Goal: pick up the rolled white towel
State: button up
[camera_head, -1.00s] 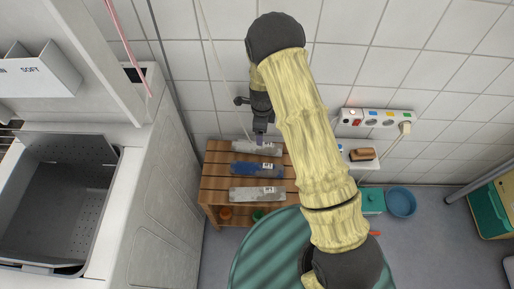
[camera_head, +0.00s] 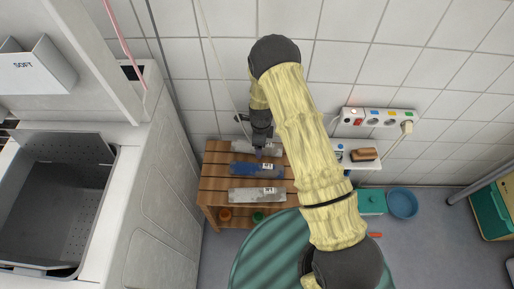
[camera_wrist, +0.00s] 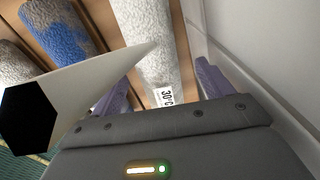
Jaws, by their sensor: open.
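The rolled white towel (camera_head: 240,146) lies at the back of a slatted wooden rack (camera_head: 214,184), nearest the wall. In the wrist view, the white towel (camera_wrist: 143,35) runs up from between my fingers, with a tag marked 30°C at its near end. My gripper (camera_head: 259,151) is open over that towel's right end and hides part of it. In the wrist view, the purple fingers of my gripper (camera_wrist: 162,90) stand on either side of the tagged end. I cannot tell whether they touch it.
A rolled blue towel (camera_head: 245,168) lies just in front, and a greyish roll (camera_head: 250,195) lies at the front of the rack. The tiled wall (camera_head: 215,95) is close behind. A small shelf with a brown brush (camera_head: 363,154) is to the right, and a washer (camera_head: 165,190) is at the left.

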jog(key=shift+f, duration=0.6)
jog(key=shift+c, duration=0.2)
jog(key=c, duration=1.1)
